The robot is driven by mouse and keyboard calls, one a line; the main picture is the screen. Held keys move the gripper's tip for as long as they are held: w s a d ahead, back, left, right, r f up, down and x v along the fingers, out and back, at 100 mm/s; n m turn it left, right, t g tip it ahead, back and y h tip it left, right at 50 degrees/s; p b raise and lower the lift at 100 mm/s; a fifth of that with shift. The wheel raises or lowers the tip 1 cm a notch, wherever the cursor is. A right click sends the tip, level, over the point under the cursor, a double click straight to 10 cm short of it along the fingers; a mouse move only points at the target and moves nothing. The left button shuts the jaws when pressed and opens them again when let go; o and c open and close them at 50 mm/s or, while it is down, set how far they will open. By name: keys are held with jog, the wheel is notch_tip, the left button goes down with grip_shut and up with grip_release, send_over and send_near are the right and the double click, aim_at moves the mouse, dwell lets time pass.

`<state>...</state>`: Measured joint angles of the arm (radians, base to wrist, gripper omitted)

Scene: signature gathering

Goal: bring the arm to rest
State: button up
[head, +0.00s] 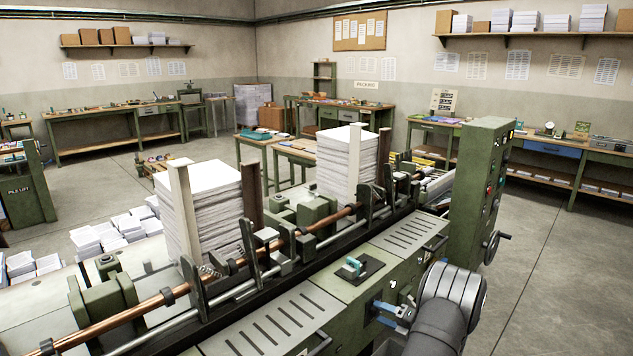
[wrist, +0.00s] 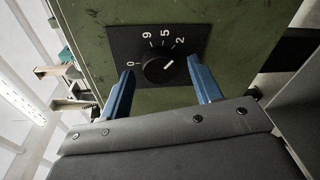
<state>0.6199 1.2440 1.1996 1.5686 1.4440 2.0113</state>
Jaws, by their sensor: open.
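My gripper (head: 379,312) shows in the head view at the lower right, its blue fingers at the front side of the green machine. In the wrist view my gripper (wrist: 160,66) is open, with one blue finger on each side of a round black knob (wrist: 156,72). A gap shows between each finger and the knob, and nothing is held. The knob sits on a dark dial plate marked 0, 9, 5 and 2. Its white pointer line is turned to the upper right, on the side of the 2. Whether the fingertips touch the plate I cannot tell.
The long green machine (head: 345,292) carries paper stacks (head: 207,205) and copper-coloured rods. A green control column (head: 477,180) with a handwheel (head: 492,246) stands just beyond my arm. Bare floor (head: 560,270) lies to the right. A small teal-handled item (head: 353,265) rests on the machine top.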

jog(key=v, duration=1.7)
jog(key=x, duration=1.7)
jog(key=shift+w+a, duration=0.1)
jog(key=shift+a, duration=0.05)
jog(key=shift+d+n, duration=0.2)
jog(key=shift+n, duration=0.5)
jog(key=n, duration=0.3)
jog(key=shift+s+t+h, duration=0.2)
jog(key=shift+t+h, duration=0.1)
jog(key=n, duration=0.3)
jog(key=shift+a+n+t+h, duration=0.1)
jog(key=shift+n+t+h, duration=0.2)
jog(key=n, duration=0.3)
jog(key=shift+n, duration=0.4)
jog(key=shift+n+t+h, duration=0.5)
jog(key=shift+n+t, duration=0.1)
jog(key=shift+n, duration=1.3)
